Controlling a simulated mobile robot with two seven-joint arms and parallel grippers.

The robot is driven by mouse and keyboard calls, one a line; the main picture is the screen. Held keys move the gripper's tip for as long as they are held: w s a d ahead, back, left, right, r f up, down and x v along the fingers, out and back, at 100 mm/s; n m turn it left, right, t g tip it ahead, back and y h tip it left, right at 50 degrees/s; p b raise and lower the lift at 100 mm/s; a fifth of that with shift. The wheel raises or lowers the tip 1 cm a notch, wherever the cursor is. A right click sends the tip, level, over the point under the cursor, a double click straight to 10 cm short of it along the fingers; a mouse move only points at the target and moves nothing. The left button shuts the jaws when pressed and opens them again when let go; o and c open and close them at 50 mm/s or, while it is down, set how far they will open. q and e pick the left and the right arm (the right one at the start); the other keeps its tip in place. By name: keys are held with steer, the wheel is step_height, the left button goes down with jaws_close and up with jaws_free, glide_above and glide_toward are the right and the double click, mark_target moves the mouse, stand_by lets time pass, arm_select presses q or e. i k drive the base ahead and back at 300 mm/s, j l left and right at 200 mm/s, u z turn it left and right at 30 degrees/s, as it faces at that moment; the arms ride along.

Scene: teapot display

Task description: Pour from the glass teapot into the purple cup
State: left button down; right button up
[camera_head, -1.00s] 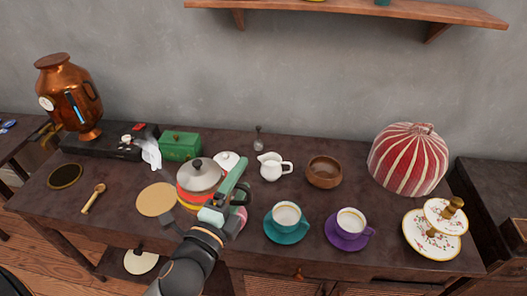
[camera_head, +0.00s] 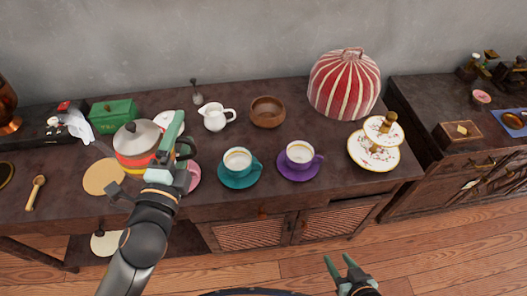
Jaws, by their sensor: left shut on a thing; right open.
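A striped pot (camera_head: 130,160) in red, orange and yellow, with a grey lid, stands at the left of the dark table; I cannot tell whether it is glass or whether it touches the table. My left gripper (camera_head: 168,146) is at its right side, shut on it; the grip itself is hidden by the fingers. The purple cup (camera_head: 300,153) stands upright on a purple saucer (camera_head: 299,175), well to the right of the pot. My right gripper (camera_head: 345,268) is open and empty at the bottom, in front of the table.
A teal cup (camera_head: 238,160) on its saucer stands between pot and purple cup. A pink cup (camera_head: 193,177) is close right of my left gripper. A white jug (camera_head: 215,117) and brown bowl (camera_head: 267,112) stand behind. A tiered plate stand (camera_head: 373,157) is to the right.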

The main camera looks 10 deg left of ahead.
mark_target(300, 156)
steer(key=j, duration=0.3)
steer(key=i+j, duration=0.1)
steer(key=j, duration=0.25)
steer(key=j+z, duration=0.15)
steer(key=z, duration=1.65)
